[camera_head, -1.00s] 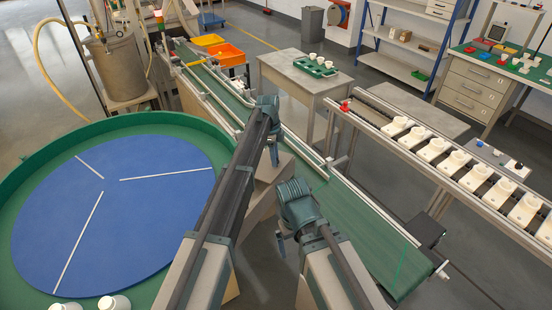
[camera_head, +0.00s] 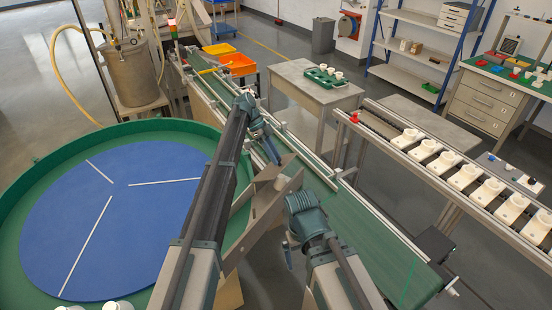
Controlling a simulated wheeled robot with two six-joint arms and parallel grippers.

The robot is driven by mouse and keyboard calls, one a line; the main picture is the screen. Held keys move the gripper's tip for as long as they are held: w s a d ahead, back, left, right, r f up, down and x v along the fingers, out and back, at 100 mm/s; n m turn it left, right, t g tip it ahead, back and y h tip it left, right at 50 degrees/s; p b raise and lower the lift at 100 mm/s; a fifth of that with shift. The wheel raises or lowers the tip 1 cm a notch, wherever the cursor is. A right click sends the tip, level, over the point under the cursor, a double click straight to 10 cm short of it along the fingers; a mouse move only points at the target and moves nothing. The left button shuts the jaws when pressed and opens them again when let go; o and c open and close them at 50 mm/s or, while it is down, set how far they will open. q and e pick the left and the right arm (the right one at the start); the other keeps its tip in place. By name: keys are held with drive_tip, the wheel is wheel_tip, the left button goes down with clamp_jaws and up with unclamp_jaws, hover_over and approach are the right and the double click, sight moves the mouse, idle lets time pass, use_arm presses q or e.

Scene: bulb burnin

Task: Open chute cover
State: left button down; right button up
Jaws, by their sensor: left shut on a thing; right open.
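A tan chute (camera_head: 240,243) stands between the blue turntable and the green conveyor, below my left arm. At its upper end a brownish plate, which looks like the chute cover (camera_head: 291,183), shows tilted beside my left gripper. My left gripper (camera_head: 272,152) is shut at this upper end, seemingly on the cover's edge; the exact contact is too small to tell. My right gripper (camera_head: 287,254) is open and empty. It points down, to the right of the chute and apart from it. My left arm hides part of the chute.
The blue turntable (camera_head: 150,235) with a green rim fills the left. A green conveyor (camera_head: 355,225) runs diagonally past both grippers. A rack of white bulb-like pieces in holders (camera_head: 465,177) stands at right. A grey table (camera_head: 300,80) carries a green tray (camera_head: 325,77).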

idle(0.3)
use_arm(q)
drive_tip(key=c, duration=0.5)
unclamp_jaws()
drive_tip(key=shift+a+r, duration=0.1)
drive_tip(key=shift+r, duration=0.05)
drive_tip(key=p+v, duration=0.9)
drive_tip(key=v, duration=0.2)
drive_tip(key=shift+w+a+r+p, duration=0.25)
drive_tip(key=shift+p, duration=0.15)
